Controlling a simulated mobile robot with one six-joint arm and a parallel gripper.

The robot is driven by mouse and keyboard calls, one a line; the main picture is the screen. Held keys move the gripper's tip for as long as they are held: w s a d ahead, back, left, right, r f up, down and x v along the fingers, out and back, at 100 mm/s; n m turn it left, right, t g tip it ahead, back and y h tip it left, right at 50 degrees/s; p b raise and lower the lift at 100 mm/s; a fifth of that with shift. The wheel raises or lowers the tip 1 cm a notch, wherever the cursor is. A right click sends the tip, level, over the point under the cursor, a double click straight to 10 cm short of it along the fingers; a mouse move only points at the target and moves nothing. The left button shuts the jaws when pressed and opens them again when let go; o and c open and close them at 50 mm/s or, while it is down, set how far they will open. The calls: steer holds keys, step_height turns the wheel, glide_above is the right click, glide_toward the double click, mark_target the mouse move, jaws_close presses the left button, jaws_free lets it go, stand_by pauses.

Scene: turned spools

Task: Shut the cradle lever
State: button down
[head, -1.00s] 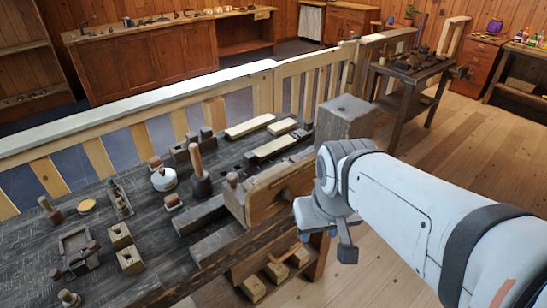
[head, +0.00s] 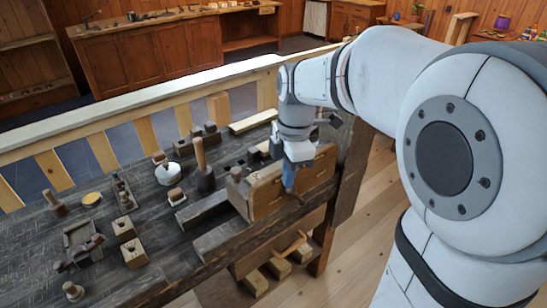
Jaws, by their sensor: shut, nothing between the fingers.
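A dark wooden cradle (head: 78,233) sits on the workbench at the lower left of the head view. A brownish lever-like bar (head: 82,252) lies slanted across its near side; the picture is too small to tell whether it is shut. My gripper (head: 289,188) points down in front of the wooden vise at the bench's right end, far to the right of the cradle. Its fingers look closed together with nothing between them. Whether the fingers touch the vise is not clear.
The wooden vise (head: 262,193) stands on the right. A railing (head: 130,105) runs behind the bench.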

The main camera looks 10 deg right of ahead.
steer(key=w+n, duration=0.1)
steer(key=n, duration=0.1)
steer(key=w+a+n, duration=0.1)
steer(key=n, duration=0.1)
steer(key=w+n+g, duration=0.1)
steer(key=n, duration=0.1)
steer(key=shift+w+a+f, duration=0.35)
steer(key=shift+f, duration=0.05)
steer(key=shift+f, duration=0.1)
steer(key=p, duration=0.2)
glide_above(296, 196)
steer(key=s+a, duration=0.2)
steer(key=a, duration=0.1)
steer(key=shift+a+f, duration=0.2)
steer(key=shift+f, duration=4.3)
steer(key=shift+w+a+r, duration=0.1)
steer(key=shift+a+r, duration=0.05)
